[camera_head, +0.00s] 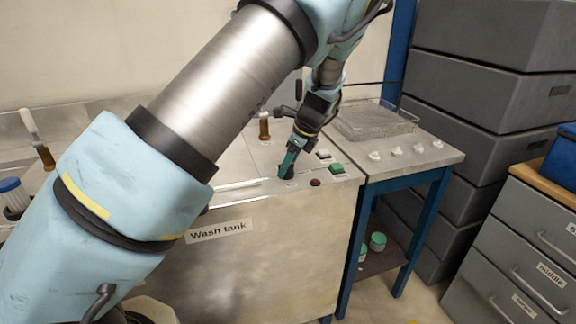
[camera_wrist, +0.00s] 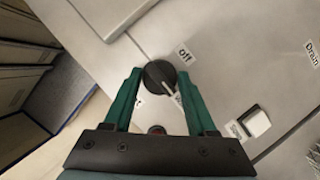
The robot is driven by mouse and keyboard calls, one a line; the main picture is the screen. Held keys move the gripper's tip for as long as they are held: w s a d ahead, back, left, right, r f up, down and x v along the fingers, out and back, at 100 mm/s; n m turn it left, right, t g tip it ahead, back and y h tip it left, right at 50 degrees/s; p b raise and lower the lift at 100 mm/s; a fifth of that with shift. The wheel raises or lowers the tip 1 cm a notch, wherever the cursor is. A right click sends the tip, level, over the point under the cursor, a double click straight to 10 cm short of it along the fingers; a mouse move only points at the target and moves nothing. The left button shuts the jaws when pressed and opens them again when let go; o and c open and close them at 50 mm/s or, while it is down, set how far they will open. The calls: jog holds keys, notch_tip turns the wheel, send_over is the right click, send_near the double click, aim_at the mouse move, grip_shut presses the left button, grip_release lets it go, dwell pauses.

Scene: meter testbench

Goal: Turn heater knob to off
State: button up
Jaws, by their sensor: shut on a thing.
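The heater knob (camera_wrist: 158,75) is a round black dial with a pale pointer line, in the wrist view. The pointer runs to the lower right, away from the "off" label (camera_wrist: 184,54) at the knob's upper right. My gripper (camera_wrist: 160,80) has its two green fingers on either side of the knob and is shut on it. The fingers partly cover other labels around the dial. In the head view my gripper (camera_head: 288,170) points down onto the top of the wash tank (camera_head: 265,260), at the knob near its front edge.
A wire basket (camera_head: 375,120) and several white knobs (camera_head: 397,151) are on the neighbouring bench. Grey drawers (camera_head: 520,240) stand at the right.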

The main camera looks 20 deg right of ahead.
jog(key=c, duration=0.7)
jog(key=shift+o, duration=0.2)
jog(key=n+g+p, duration=0.1)
jog(key=n, duration=0.2)
jog(key=shift+w+r+n+y+p, duration=0.1)
jog(key=shift+w+n+y+p, duration=0.05)
jog(key=shift+n+y+p, duration=0.25)
jog(key=n+g, duration=0.1)
jog(key=n, duration=0.1)
jog(key=n+g, duration=0.1)
jog(key=n, duration=0.2)
jog(key=shift+w+d+y+p, duration=0.1)
jog(key=shift+d+y+p, duration=0.05)
jog(key=shift+y+p, duration=0.25)
jog(key=n+g, duration=0.1)
jog(key=n, duration=0.4)
jog(key=shift+w+g, duration=0.1)
jog(key=shift+g, duration=0.3)
jog(key=shift+w+n+g+h, duration=0.1)
jog(key=shift+n+g+h, duration=0.25)
jog(key=shift+n, duration=0.7)
jog(key=shift+n+g+h, duration=0.15)
jog(key=shift+n+g, duration=0.3)
jog(key=shift+n, duration=0.6)
